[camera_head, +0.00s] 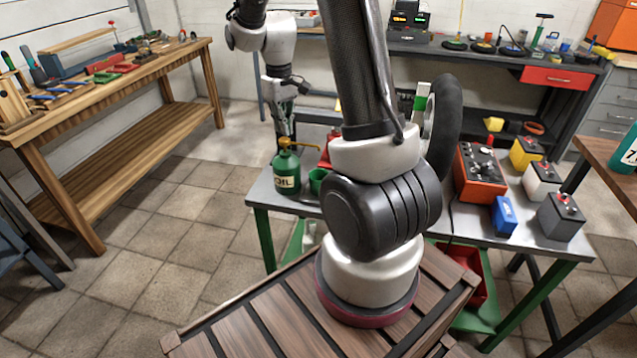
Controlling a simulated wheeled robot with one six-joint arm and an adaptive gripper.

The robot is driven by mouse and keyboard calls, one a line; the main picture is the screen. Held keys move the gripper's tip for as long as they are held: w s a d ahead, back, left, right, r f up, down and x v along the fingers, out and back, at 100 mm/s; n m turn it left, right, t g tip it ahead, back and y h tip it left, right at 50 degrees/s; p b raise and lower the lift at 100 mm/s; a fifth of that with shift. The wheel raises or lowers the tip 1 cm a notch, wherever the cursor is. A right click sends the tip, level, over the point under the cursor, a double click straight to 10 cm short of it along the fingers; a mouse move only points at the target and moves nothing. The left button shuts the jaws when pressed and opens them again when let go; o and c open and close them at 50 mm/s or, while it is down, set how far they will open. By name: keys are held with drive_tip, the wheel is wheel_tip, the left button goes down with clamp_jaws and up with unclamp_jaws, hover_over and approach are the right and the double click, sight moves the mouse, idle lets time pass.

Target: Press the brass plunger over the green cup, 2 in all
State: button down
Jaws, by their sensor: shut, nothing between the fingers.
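A green oil can (287,173) marked "OIL" stands upright on the near left part of the metal table. Its brass plunger (286,144) is on top, with a thin brass spout (308,143) reaching right, above the green cup (317,181). The cup stands just right of the can, partly hidden by my arm. My gripper (284,134) points down, shut and empty, with its tips directly above or at the plunger's top. I cannot tell whether they touch it.
A red object (328,147) stands behind the cup, partly hidden by my arm. An orange charger box (481,173), a blue box (504,216) and several batteries are on the right of the metal table (465,225). A wooden workbench (130,72) is at left.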

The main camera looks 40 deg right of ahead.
sight(284, 139)
drive_tip(key=shift+f, duration=1.7)
drive_tip(key=shift+r, duration=1.7)
drive_tip(key=shift+r, duration=0.1)
wheel_tip(284, 139, up, 6)
drive_tip(key=shift+f, duration=0.1)
